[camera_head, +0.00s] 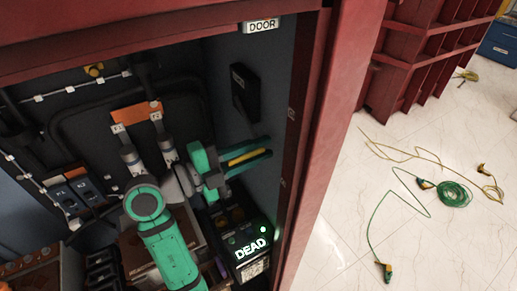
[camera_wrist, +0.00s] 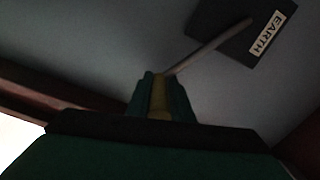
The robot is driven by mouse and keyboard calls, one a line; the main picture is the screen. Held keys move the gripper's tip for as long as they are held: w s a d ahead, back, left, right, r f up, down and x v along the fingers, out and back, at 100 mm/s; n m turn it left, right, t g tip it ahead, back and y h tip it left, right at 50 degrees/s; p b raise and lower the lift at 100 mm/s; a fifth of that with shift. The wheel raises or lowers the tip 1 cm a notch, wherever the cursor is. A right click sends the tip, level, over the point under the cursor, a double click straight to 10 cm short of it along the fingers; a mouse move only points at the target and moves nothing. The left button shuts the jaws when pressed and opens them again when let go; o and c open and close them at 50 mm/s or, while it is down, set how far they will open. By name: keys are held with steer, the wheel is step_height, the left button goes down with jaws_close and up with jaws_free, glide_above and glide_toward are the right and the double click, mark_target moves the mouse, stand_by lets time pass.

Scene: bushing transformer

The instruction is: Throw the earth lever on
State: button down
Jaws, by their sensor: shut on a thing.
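The earth lever (camera_wrist: 208,47) is a pale, thin rod in the wrist view. It runs from a dark box with an EARTH label (camera_wrist: 270,33) down to the left, to my gripper. Its yellow grip (camera_wrist: 160,97) lies between my fingers. My gripper (camera_wrist: 160,98) is shut on this grip. In the head view my gripper (camera_head: 246,157) is green and reaches right inside the cabinet, with the yellow grip (camera_head: 247,156) between its fingers. A dark box (camera_head: 245,92) is on the side wall above it; the rod is hard to make out there.
The red cabinet frame (camera_head: 308,150) stands close to the right of my gripper. A dark unit with a lit DEAD sign (camera_head: 250,248) is just below. Cables and an orange block (camera_head: 150,112) fill the back wall. Outside, wires (camera_head: 453,193) lie on the floor.

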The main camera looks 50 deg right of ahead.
steer(key=shift+w+d+f, duration=0.1)
steer(key=shift+w+f, duration=0.15)
steer(key=shift+f, duration=0.2)
steer(key=c, duration=1.6)
jaws_free()
steer(key=shift+c, duration=0.2)
steer(key=shift+w+r, duration=0.1)
steer(key=shift+w+a, duration=0.2)
steer(key=shift+a, duration=0.25)
steer(key=v, duration=0.9)
steer(key=shift+a, duration=0.4)
